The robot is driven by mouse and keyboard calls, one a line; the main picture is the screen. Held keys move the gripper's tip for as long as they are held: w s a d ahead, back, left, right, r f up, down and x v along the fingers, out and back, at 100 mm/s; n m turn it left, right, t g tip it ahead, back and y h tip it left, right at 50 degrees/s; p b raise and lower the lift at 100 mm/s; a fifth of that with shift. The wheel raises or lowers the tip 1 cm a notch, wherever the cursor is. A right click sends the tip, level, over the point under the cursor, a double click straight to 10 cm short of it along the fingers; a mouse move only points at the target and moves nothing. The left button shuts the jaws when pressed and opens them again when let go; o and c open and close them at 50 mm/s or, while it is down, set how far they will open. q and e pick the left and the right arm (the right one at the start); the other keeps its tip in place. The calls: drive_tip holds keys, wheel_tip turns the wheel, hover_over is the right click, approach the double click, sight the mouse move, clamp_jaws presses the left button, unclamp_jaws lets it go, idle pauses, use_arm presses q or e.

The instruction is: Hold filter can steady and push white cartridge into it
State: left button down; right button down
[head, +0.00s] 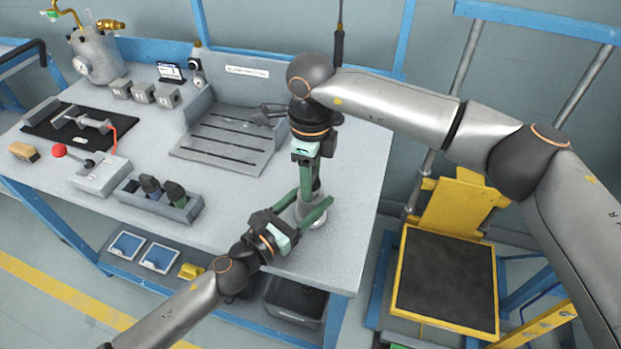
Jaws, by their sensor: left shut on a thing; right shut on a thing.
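The filter can (310,213) is a small grey cylinder standing upright near the bench's front right edge. My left gripper (307,207) reaches in from the lower left. Its green fingers are shut on the can's sides, which they partly cover. My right gripper (315,178) points down from above, directly over the can. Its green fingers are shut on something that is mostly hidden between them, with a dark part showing. I cannot clearly make out the white cartridge, nor how deep it sits in the can.
A grey slotted fixture (225,140) stands behind the can. A tray with dark tools (158,198) and a box with a red knob (100,175) are to the left. A yellow-framed cart (447,280) stands right of the bench.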

drive_tip(key=shift+f, duration=0.3)
idle(0.5)
drive_tip(key=shift+s+r, duration=0.1)
drive_tip(key=shift+r, duration=0.3)
idle(1.9)
drive_tip(key=shift+c, duration=1.5)
unclamp_jaws()
wheel_tip(320, 180, up, 12)
